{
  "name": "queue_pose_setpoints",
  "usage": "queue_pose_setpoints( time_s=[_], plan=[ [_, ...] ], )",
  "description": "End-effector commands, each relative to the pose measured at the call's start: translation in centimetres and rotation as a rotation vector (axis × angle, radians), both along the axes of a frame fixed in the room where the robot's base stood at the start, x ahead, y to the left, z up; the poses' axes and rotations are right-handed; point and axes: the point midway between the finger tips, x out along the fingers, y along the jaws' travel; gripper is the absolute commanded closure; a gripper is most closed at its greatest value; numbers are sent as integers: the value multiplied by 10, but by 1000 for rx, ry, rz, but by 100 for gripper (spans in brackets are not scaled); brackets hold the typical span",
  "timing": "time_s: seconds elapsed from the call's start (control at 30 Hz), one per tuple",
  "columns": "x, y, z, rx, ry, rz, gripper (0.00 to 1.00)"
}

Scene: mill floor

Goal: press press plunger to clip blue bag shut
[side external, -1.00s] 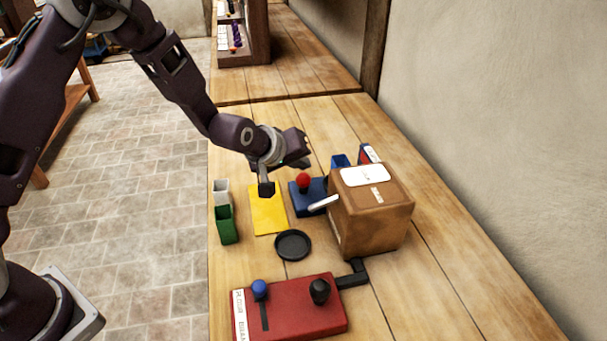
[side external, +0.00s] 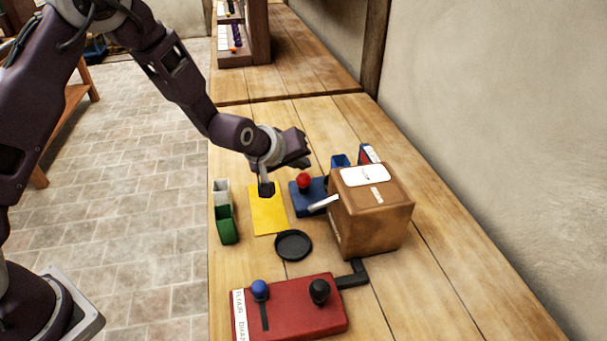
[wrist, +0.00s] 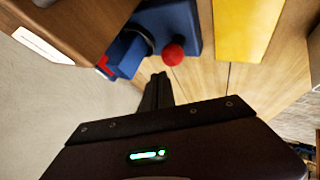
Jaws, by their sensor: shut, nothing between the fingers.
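The press is a blue block (side external: 309,198) with a red ball-topped plunger (side external: 304,180) standing up. In the wrist view the red knob (wrist: 173,54) lies just beyond my fingertips, with the blue base (wrist: 190,15) around and behind it. A blue bag (side external: 340,160) stands behind the press, partly hidden by the brown box; it seems to be the blue shape beside the press in the wrist view (wrist: 126,56). My gripper (side external: 304,163) is shut and empty, above and behind the red knob. The fingertips (wrist: 160,76) look apart from the knob.
A yellow sheet (side external: 268,212), a white bag (side external: 221,188) and a green bag (side external: 226,224) are left. A black dish (side external: 293,245) and red lever unit (side external: 290,312) are in front.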

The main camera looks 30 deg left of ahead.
Motion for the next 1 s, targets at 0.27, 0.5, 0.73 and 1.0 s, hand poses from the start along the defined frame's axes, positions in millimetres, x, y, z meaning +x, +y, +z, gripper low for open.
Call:
queue_pose_setpoints(
  time_s=[0.27, 0.5, 0.73, 1.0],
  plan=[
    [0, 0, -4, 0, 0, 0, 100],
    [0, 0, -9, 0, 0, 0, 100],
    [0, 0, -9, 0, 0, 0, 100],
    [0, 0, -12, 0, 0, 0, 100]
  ],
)
